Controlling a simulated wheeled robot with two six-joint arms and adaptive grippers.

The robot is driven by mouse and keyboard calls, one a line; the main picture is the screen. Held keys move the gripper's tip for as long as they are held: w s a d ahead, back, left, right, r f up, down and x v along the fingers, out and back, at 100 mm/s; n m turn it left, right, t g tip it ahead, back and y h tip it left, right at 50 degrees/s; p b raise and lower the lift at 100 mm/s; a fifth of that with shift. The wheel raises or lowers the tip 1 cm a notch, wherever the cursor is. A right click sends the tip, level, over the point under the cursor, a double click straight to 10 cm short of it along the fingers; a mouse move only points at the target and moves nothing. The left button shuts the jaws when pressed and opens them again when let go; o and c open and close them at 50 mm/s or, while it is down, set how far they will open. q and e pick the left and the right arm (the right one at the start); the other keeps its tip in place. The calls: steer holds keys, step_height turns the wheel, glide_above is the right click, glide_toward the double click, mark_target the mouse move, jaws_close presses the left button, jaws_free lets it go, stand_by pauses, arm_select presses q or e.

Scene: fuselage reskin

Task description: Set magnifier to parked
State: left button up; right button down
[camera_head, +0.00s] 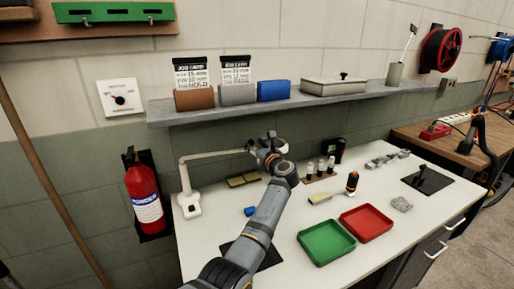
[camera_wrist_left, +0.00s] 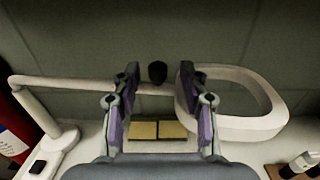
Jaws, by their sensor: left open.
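The magnifier (camera_head: 213,155) is white, with its base (camera_head: 189,205) on the left of the white workbench and a thin arm reaching right along the wall. In the left wrist view its arm (camera_wrist_left: 85,84) runs across to a wide ring head (camera_wrist_left: 240,127) on the right. A dark round knob (camera_wrist_left: 157,72) shows near the arm's end, beside the ring. My left gripper (camera_wrist_left: 160,73) is open, with one finger on each side of the knob and visible gaps to it. In the head view my left gripper (camera_head: 268,146) partly hides the ring head. My right gripper is not in view.
A shelf (camera_head: 300,102) with boxes and job cards hangs above the bench. A red extinguisher (camera_head: 144,193) stands at left. A green tray (camera_head: 327,241), a red tray (camera_head: 366,222) and small bottles (camera_head: 320,168) are right of my arm. Yellow blocks (camera_wrist_left: 157,130) lie below the magnifier arm.

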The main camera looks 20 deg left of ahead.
arm_select(q)
steer(key=v, duration=0.3)
steer(key=shift+s+d, duration=0.1)
steer(key=shift+s, duration=0.05)
